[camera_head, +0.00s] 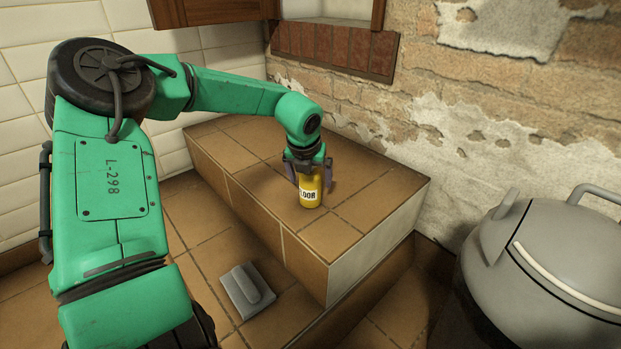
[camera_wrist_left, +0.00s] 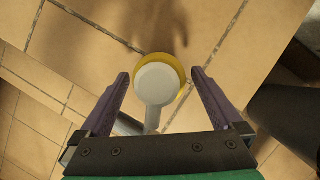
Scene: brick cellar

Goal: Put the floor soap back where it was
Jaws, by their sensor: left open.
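The floor soap (camera_head: 309,192) is a yellow bottle with a white label that reads "OOR". It stands upright on the tiled ledge (camera_head: 350,190). In the left wrist view I look down on the bottle's pale cap (camera_wrist_left: 157,84), with a yellow rim (camera_wrist_left: 181,73) around it. My left gripper (camera_head: 310,184) is above and around the top of the bottle. In the left wrist view its purple fingers (camera_wrist_left: 160,92) are open, one on each side of the bottle, with gaps visible. My right gripper is not in view.
A grey object with a raised handle (camera_head: 246,289) lies on the floor tiles by the ledge. A large grey lidded container (camera_head: 555,260) stands at the right. A brick wall (camera_head: 470,110) rises behind the ledge. The ledge top around the bottle is clear.

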